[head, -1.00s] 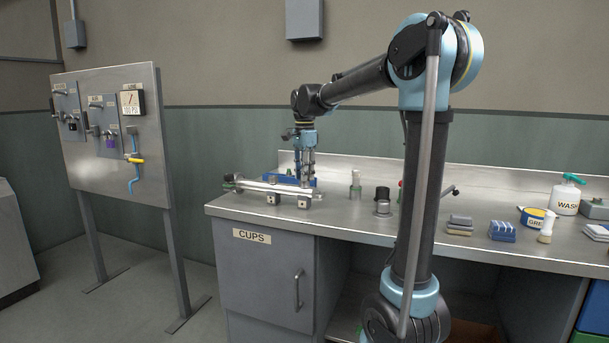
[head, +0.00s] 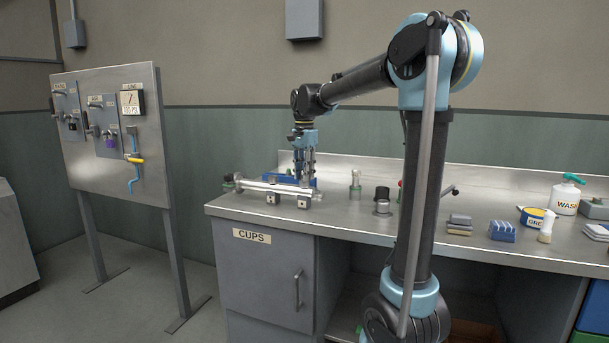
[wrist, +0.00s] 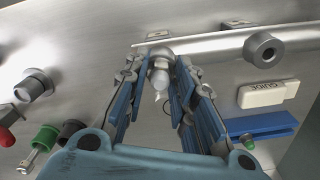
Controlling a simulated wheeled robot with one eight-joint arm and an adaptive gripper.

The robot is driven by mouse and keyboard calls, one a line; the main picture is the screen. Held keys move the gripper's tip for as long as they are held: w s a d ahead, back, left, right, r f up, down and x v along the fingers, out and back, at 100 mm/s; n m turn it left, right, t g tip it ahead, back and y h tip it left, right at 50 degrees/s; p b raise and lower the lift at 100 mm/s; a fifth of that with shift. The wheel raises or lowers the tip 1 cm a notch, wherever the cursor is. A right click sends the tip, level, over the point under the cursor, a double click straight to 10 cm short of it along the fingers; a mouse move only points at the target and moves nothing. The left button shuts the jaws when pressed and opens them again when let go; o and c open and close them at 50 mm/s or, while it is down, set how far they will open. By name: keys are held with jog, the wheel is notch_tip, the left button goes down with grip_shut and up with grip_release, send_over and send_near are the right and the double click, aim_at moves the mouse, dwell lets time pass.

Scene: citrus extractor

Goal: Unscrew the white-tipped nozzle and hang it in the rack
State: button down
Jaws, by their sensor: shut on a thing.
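The white-tipped nozzle (wrist: 160,78) points toward the wrist camera, between my gripper's fingers. My gripper (wrist: 158,68) is shut on it, with one finger on each side. In the head view my gripper (head: 304,182) points down at the right part of the metal pipe (head: 262,187) on the bench. The pipe also shows in the wrist view (wrist: 225,42), and the nozzle's base is close against it. I cannot tell how far the nozzle is threaded in. A blue piece (wrist: 262,127), possibly the rack, lies right of the fingers beside a white labelled block (wrist: 262,94).
A green-capped part (wrist: 43,140) lies left of my gripper. A gauge panel (head: 110,135) stands left of the bench.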

jog(key=shift+w, duration=0.1)
jog(key=shift+n, duration=0.9)
jog(key=shift+n, duration=0.9)
jog(key=shift+n, duration=0.8)
jog(key=shift+n, duration=0.9)
